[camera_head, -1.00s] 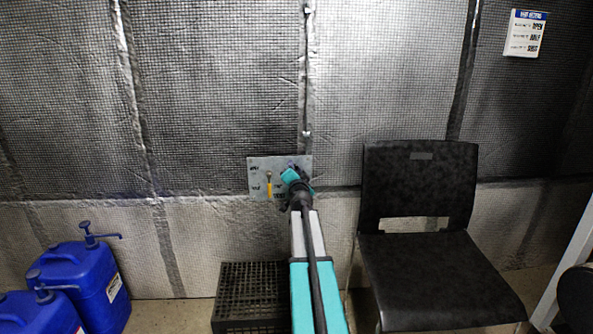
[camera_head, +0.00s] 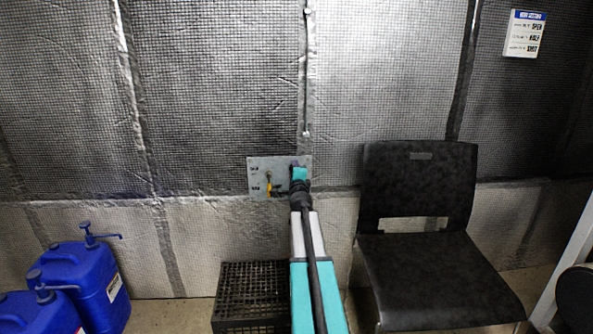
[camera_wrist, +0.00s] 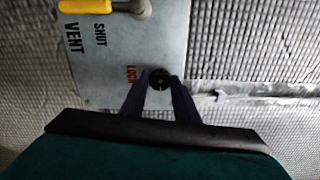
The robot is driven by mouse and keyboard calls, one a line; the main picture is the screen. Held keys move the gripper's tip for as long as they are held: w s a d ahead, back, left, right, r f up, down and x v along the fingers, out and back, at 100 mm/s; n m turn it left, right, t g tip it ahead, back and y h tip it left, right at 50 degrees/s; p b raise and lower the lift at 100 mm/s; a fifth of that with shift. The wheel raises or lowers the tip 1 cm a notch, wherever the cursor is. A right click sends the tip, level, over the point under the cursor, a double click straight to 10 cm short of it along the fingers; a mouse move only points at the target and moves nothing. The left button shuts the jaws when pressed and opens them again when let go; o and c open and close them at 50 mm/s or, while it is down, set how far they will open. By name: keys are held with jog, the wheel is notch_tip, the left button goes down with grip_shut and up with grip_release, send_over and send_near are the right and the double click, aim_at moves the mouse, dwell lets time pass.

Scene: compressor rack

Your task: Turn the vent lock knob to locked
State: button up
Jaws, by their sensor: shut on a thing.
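The vent lock knob (camera_wrist: 160,79) is a small round black knob on a grey metal panel (camera_wrist: 100,70) in the wrist view. My gripper (camera_wrist: 160,88) is shut on it, with one finger on each side. The red word LOCK is printed just left of the knob. In the head view my gripper (camera_head: 299,180) is at the right part of the panel (camera_head: 258,163) and hides the knob. A yellow-handled valve lever (camera_wrist: 87,6) is on the same panel, beside the words SHUT and VENT. The knob's pointing direction is too dark to tell.
A black chair (camera_head: 415,190) stands close right of my arm. A black crate (camera_head: 250,290) is on the floor below the panel. Blue jugs (camera_head: 85,275) stand at the left. A white notice (camera_head: 524,34) hangs high on the quilted wall.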

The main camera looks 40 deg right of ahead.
jog(key=shift+s+f+m, duration=0.15)
jog(key=shift+m, duration=0.45)
jog(key=o, duration=1)
jog(key=shift+o, duration=0.3)
jog(key=shift+a, duration=0.1)
jog(key=v, duration=1.3)
jog(key=shift+s, duration=0.2)
jog(key=shift+a, duration=0.1)
